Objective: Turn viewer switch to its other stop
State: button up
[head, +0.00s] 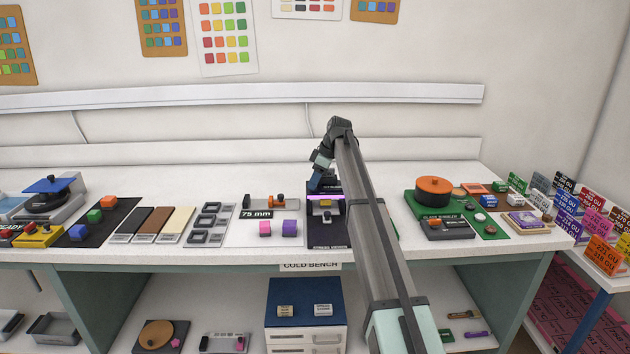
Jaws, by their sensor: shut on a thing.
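The viewer (328,234) is a dark box unit on the white bench, with a lit purple strip and a small yellow piece on it. Its front label is too small to read surely. My gripper (316,187) reaches down to the back left part of the viewer, tilted. It is shut on a small part there, which I take to be the viewer switch. The fingertips and the switch are mostly hidden, so I cannot tell at which stop the switch stands. My arm comes from the front and covers the viewer's right side.
Left of the viewer are pink (265,228) and purple (289,228) blocks and a 75 mm gauge (258,214). Sample cards (603,254) stand at the far right. The bench behind is clear.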

jog(key=shift+w+n+g, duration=0.1)
jog(key=shift+n+g, duration=0.4)
jog(key=shift+n, duration=1.1)
jog(key=o, duration=1)
jog(key=shift+o, duration=0.2)
jog(key=v, duration=1.4)
jog(key=shift+w, duration=0.15)
jog(key=shift+f, duration=0.15)
